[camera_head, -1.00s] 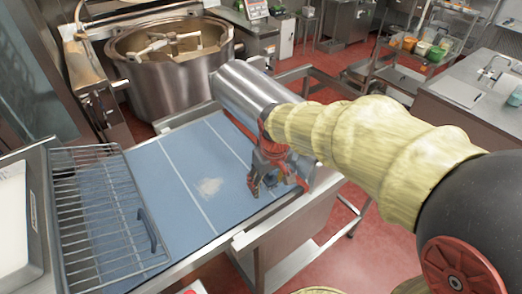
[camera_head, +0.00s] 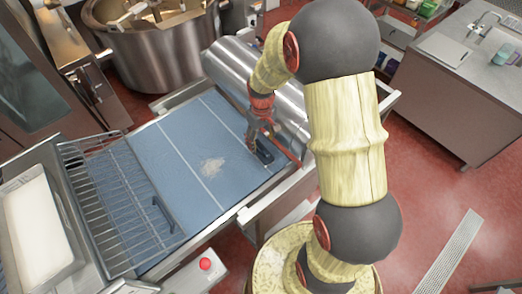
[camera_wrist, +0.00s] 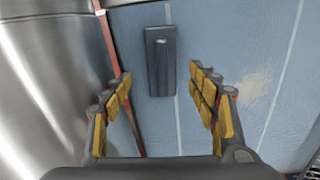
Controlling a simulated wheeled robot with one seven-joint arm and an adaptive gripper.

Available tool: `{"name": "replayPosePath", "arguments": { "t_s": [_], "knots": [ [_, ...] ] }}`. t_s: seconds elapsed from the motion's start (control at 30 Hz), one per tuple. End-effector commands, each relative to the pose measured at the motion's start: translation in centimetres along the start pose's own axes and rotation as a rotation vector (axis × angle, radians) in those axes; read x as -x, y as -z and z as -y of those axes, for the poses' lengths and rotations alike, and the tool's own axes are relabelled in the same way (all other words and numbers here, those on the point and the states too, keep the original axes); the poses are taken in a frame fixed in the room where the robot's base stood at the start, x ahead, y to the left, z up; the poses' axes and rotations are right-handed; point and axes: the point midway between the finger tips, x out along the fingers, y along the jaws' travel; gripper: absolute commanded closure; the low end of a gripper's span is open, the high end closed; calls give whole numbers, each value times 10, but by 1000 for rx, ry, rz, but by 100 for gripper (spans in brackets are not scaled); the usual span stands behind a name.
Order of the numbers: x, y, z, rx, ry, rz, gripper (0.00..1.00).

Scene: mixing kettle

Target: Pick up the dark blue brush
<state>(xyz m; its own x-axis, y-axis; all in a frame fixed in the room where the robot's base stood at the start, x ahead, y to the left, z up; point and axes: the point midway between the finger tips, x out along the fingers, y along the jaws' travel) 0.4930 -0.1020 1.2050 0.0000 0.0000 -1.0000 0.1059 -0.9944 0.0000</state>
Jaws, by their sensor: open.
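A dark block with a raised ridge, which looks like the dark blue brush (camera_wrist: 160,75), lies on the blue belt in the wrist view. It sits ahead of my gripper (camera_wrist: 160,100), roughly between the lines of its two fingers. The fingers, with yellow pads, are apart and nothing is between them. In the head view my gripper (camera_head: 256,133) points down over the right part of the belt. The dark brush (camera_head: 265,156) shows just below it, partly hidden. Contact between them is not visible.
The blue belt (camera_head: 165,150) has a pale powder patch (camera_head: 212,167). A steel cylinder (camera_head: 232,62) runs along its far right side, and a reddish bar passes near the brush. A wire rack (camera_head: 118,205) with a dark handle covers the left end. A large kettle (camera_head: 160,60) stands behind.

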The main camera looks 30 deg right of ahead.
Motion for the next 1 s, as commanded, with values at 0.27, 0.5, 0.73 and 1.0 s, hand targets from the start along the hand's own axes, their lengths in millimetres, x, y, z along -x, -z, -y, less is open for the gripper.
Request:
{"name": "replayPosePath", "arguments": {
  "t_s": [0.27, 0.5, 0.73, 1.0],
  "knots": [
    [-37, -4, 3, 0, 1, 4, 41],
    [-48, -3, 3, 0, 0, 0, 41],
    [-48, -3, 3, 0, 0, 0, 47],
    [-48, -3, 3, 0, 0, 0, 62]
  ]
}}
